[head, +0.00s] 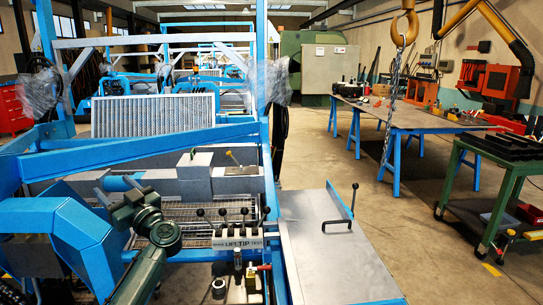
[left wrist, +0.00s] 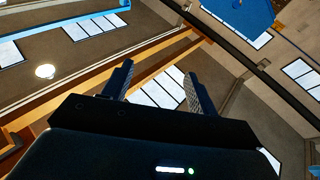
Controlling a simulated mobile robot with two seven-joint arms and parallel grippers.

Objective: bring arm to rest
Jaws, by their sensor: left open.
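My left gripper (head: 116,190) shows in the head view at the lower left. Its grey-green arm rises from the bottom edge, in front of a blue machine frame. The two dark fingers point up and away and stand apart, with nothing seen between them. In the left wrist view the open gripper (left wrist: 160,88) has both fingers well apart and empty, with the ceiling, beams and bright window panes behind them. Whether the arm touches the blue frame cannot be told. My right gripper is in neither view.
Blue beams (head: 130,150) and a blue housing (head: 55,240) are close around my left arm. A lever block (head: 238,242) stands just right of it. A grey plate table (head: 335,250) lies further right. The floor (head: 305,150) beyond is partly clear.

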